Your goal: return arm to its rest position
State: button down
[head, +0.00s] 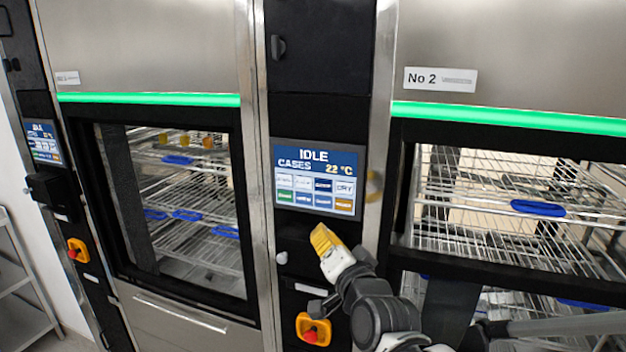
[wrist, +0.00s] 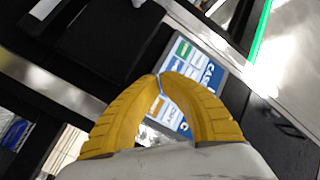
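My gripper (head: 322,238) has yellow fingers and is in front of the dark panel between the two washers in the head view, just below the touchscreen (head: 316,178). My dark grey and white arm reaches up to it from the lower right. In the wrist view my gripper's (wrist: 160,77) two ribbed fingers curve together and meet at the tips, with nothing held between them. The touchscreen shows behind the fingers in the wrist view (wrist: 207,72). It reads "IDLE", "CASES" and 22 °C. I cannot tell whether the fingertips touch the panel.
The left washer's glass door (head: 170,210) and the No 2 washer's window (head: 520,215) show wire racks with blue clips. Green light strips (head: 150,99) run above both. A yellow-and-red emergency stop (head: 313,330) sits below my gripper. A wire shelf (head: 22,290) stands at far left.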

jog(key=s+d+f+n+g+h+b, duration=0.2)
jog(key=s+d+f+n+g, duration=0.1)
jog(key=s+d+f, duration=0.5)
jog(key=s+d+f+n+g+h+b, duration=0.3)
jog(key=s+d+f+g, duration=0.3)
jog(key=s, duration=0.9)
notch_tip(320, 180, down, 4)
jog(key=shift+s+d+r+g, duration=0.2)
jog(key=shift+s+d+g, duration=0.1)
jog(key=shift+d, duration=0.9)
